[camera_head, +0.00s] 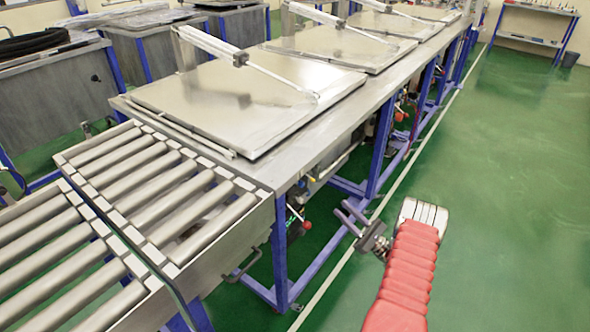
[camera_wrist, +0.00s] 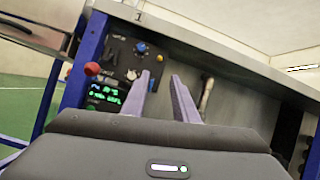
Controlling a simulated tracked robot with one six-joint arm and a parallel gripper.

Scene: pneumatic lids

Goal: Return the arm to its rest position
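My arm, in a red sleeve (camera_head: 408,265), reaches forward from the bottom right of the head view over the green floor. My gripper (camera_head: 350,212) is left of the arm's pale end, pointing toward the side of the steel bench. In the wrist view my gripper (camera_wrist: 160,78) shows two purple-grey fingers standing apart with nothing between them, so it is open. Beyond the fingers is a control panel (camera_wrist: 118,68) with a blue knob, a pale knob and a lit green display. A red knob (camera_wrist: 92,69) is left of it. I cannot tell any contact.
A long steel bench (camera_head: 330,130) on blue legs carries several flat lids (camera_head: 235,95) lying closed, with cylinder rods on top. A roller conveyor (camera_head: 160,190) joins its near end. The green floor (camera_head: 510,190) to the right is clear. A shelf (camera_head: 535,25) stands at the far right.

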